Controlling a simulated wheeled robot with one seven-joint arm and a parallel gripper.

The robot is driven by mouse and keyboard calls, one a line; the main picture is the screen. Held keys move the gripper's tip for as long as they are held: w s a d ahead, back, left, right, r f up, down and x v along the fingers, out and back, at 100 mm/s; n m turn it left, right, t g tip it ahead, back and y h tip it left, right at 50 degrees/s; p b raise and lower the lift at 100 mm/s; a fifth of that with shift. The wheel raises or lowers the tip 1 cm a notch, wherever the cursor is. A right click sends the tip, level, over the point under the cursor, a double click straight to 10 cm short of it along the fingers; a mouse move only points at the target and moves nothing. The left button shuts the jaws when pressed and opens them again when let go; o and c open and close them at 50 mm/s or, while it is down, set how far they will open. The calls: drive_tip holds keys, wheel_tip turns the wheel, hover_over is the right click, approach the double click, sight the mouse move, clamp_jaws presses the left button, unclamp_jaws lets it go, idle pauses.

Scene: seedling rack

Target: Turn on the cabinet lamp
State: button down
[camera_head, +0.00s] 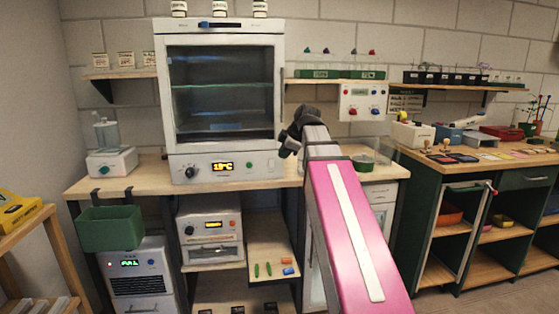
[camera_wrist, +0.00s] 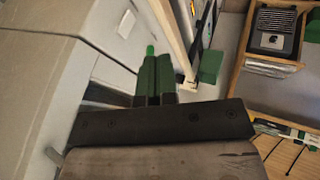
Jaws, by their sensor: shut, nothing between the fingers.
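The white cabinet (camera_head: 162,95) with a glass door stands on the wooden bench, its door shut and its inside dark. Its top panel has a dark sliding switch (camera_head: 205,25); its lower panel has a dark knob (camera_head: 191,172), a lit yellow display (camera_head: 222,167) and a small green button (camera_head: 249,164). No control shows a readable lamp label. My gripper (camera_head: 287,149) is beside the cabinet's lower right edge, to the right of the green button. In the wrist view my gripper (camera_wrist: 153,62) is shut and empty, close to pale surfaces; contact cannot be told.
A white box (camera_head: 363,101) with red and blue buttons hangs on the wall at right. A shelf with green trays (camera_head: 320,74) is behind my arm. A green bin (camera_head: 110,229) hangs at the bench's left front. A pump-like bottle unit (camera_head: 111,161) stands left of the cabinet.

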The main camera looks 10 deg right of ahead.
sight(274, 165)
drive_tip(key=shift+v, duration=1.1)
drive_tip(key=shift+f, duration=0.1)
drive_tip(key=shift+f, duration=0.25)
drive_tip(key=shift+w, duration=0.1)
drive_tip(key=x, duration=0.3)
drive_tip(key=w+x, duration=0.1)
drive_tip(key=x, duration=0.3)
drive_tip(key=w+x, duration=0.1)
drive_tip(key=x, duration=0.3)
drive_tip(key=shift+d+r, duration=0.2)
drive_tip(key=shift+r, duration=0.05)
drive_tip(key=shift+w+f, duration=0.1)
drive_tip(key=shift+w, duration=0.6)
